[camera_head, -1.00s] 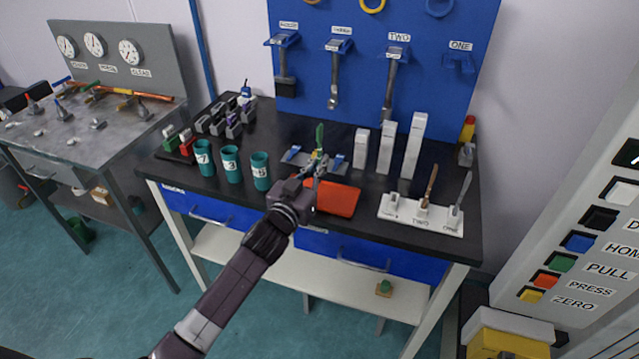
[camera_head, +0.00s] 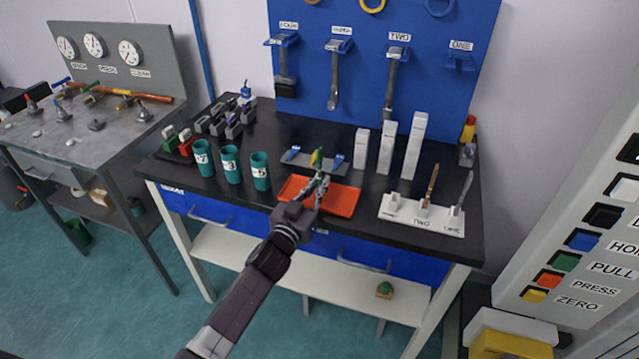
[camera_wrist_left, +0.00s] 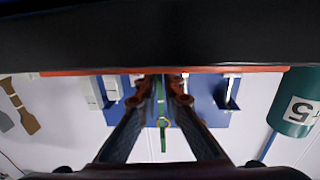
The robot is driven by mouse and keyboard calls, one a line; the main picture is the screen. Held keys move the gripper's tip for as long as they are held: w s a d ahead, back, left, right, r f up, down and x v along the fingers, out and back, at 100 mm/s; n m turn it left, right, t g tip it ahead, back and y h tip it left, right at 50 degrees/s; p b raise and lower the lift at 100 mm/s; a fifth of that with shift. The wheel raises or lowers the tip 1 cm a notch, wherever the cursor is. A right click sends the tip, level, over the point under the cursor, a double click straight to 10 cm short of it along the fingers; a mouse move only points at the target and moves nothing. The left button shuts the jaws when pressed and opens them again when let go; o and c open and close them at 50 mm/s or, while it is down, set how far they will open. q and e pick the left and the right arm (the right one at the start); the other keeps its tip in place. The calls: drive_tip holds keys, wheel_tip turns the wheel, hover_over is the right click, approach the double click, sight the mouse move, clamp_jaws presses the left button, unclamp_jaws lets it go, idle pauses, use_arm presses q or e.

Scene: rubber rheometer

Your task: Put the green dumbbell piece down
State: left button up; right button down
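The green dumbbell piece (camera_head: 319,158) stands upright out of my left gripper (camera_head: 318,188), over the workbench. In the left wrist view the thin green piece (camera_wrist_left: 160,98) lies between the two fingertips (camera_wrist_left: 162,88), which are close together on it. The gripper is low over the orange tray (camera_head: 345,200) at the front of the bench. The tray's edge also shows in the left wrist view (camera_wrist_left: 80,72). Whether the piece's lower end touches the tray is hidden by the fingers. My right gripper is not in view.
A small grey rack with blue ends (camera_head: 338,162) stands just behind the tray. Teal cups, the nearest numbered 5 (camera_head: 261,172), stand to the left. White blocks (camera_head: 385,148) and a white tool stand (camera_head: 420,214) are to the right.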

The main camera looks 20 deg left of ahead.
use_arm(q)
drive_tip(key=shift+o, duration=1.3)
drive_tip(key=shift+r, duration=0.15)
drive_tip(key=s+a, duration=0.1)
drive_tip(key=s, duration=1.1)
drive_tip(key=shift+a+b, duration=0.2)
drive_tip(key=shift+b, duration=0.2)
